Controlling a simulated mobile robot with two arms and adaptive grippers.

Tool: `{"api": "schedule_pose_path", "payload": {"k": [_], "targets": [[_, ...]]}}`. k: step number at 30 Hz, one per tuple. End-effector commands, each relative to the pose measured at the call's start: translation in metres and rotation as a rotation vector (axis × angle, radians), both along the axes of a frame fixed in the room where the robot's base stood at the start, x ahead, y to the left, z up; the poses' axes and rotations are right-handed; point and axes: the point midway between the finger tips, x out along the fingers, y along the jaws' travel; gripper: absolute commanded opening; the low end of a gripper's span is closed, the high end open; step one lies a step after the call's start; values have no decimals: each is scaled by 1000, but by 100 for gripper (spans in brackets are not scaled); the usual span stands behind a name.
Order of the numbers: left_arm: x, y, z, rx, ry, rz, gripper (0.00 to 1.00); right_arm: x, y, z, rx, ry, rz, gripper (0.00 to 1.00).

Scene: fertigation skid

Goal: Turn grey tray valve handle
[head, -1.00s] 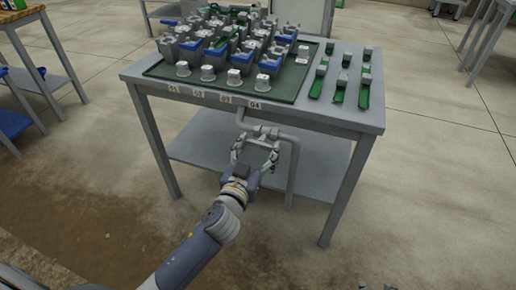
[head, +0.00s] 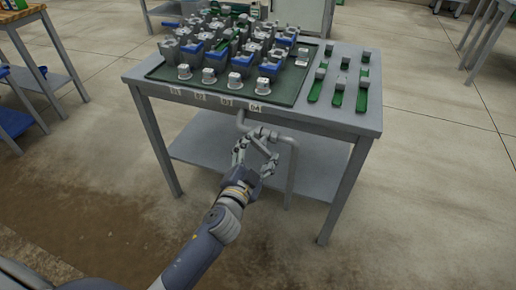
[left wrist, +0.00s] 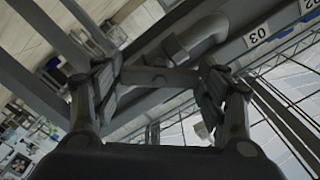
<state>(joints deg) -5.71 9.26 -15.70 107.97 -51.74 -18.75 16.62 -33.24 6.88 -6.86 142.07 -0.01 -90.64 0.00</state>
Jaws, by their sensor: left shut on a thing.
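The grey valve handle (left wrist: 160,76) shows in the left wrist view as a short grey bar between the fingers of my left gripper. It sits just below a bent grey pipe with a thick collar (left wrist: 178,48). In the head view the left gripper (head: 255,152) is at the grey pipe (head: 288,148) under the front of the table, below label 04. The gripper is shut on the handle, with one finger at each end in the wrist view. The fingers hide most of the handle in the head view. My right gripper is not in view.
The grey table (head: 315,115) carries a dark green tray (head: 215,92) with several grey and blue blocks. Several green strips with grey blocks lie on its right side. Table legs and a lower shelf (head: 205,150) stand around the pipe. The floor in front is open.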

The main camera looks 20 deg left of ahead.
Motion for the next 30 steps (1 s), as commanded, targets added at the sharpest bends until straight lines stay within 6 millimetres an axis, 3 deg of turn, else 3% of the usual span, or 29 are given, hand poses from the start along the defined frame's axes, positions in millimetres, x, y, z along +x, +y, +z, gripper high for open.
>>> {"api": "schedule_pose_path", "payload": {"k": [7, 18, 30], "targets": [[0, 0, 2, 233, -10, -1, 43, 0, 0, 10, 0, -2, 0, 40], [0, -1, 2, 566, -22, -2, 43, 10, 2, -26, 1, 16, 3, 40], [0, -1, 2, 786, -30, -1, 43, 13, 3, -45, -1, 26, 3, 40]]}}
